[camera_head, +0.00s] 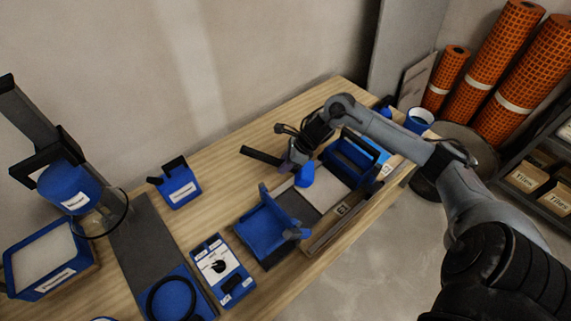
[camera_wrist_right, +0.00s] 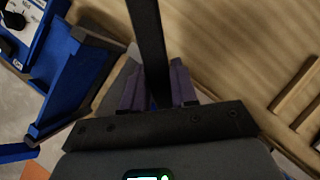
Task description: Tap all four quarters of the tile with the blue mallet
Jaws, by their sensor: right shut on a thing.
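My right gripper (camera_head: 299,157) is shut on the black handle (camera_head: 262,156) of the blue mallet. The mallet's blue head (camera_head: 304,176) hangs below the gripper, over the far left part of the pale grey tile (camera_head: 328,192); I cannot tell whether it touches. The tile lies in a low wooden frame with a label at its front. In the right wrist view the dark handle (camera_wrist_right: 150,40) stands between the two purple-grey fingers (camera_wrist_right: 155,92), and the head is almost hidden. My left gripper is not in view.
A blue cradle (camera_head: 268,225) stands close left of the tile, and a blue open caddy (camera_head: 355,158) close on its right. A white-and-blue box (camera_head: 222,268) and a small blue labelled holder (camera_head: 179,186) are further left. The wooden table (camera_head: 225,165) is clear behind the mallet.

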